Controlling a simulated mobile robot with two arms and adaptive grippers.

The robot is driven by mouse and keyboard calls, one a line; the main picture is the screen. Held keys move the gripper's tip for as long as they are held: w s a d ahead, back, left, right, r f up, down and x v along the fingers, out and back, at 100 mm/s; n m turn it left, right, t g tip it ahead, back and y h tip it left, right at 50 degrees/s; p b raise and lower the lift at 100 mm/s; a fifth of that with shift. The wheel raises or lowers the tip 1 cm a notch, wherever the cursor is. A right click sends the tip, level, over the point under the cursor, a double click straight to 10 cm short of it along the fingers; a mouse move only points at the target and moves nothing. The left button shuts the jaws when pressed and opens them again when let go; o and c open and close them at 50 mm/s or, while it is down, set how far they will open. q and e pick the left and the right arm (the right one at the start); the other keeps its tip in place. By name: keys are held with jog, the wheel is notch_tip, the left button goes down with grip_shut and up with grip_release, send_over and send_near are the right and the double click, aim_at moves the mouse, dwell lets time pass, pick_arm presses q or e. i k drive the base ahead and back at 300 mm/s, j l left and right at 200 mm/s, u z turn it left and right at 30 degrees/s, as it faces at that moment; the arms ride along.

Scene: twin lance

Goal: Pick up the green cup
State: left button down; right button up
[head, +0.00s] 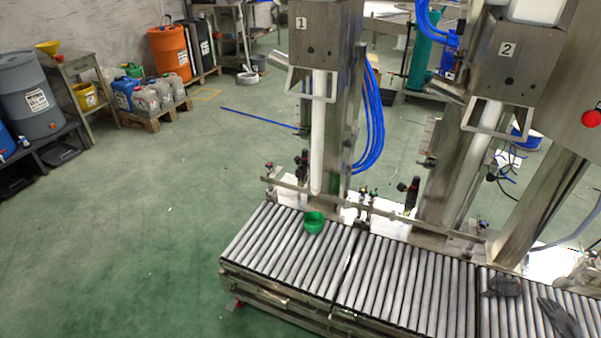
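A small green cup (314,222) sits on the metal roller conveyor (250,240), near its left end. It stands close below the white lance of the station marked 1. Its rim faces up and its inside shows. Neither of my grippers shows in the head view, and nothing is holding the cup.
Two steel filling stations, marked 1 (315,40) and 2 (510,70), stand behind the conveyor. Dark gloves (559,318) lie on its right part. A rail (370,208) runs along its back edge. Drums and jugs (145,97) stand at the far left. Green floor is clear left of the conveyor.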

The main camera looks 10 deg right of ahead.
aim_at(314, 220)
jog(key=i+j+z, duration=0.3)
jog(key=i+j, duration=0.25)
jog(key=i+j+z, duration=0.35)
jog(key=i+j, duration=0.15)
jog(key=j, duration=0.15)
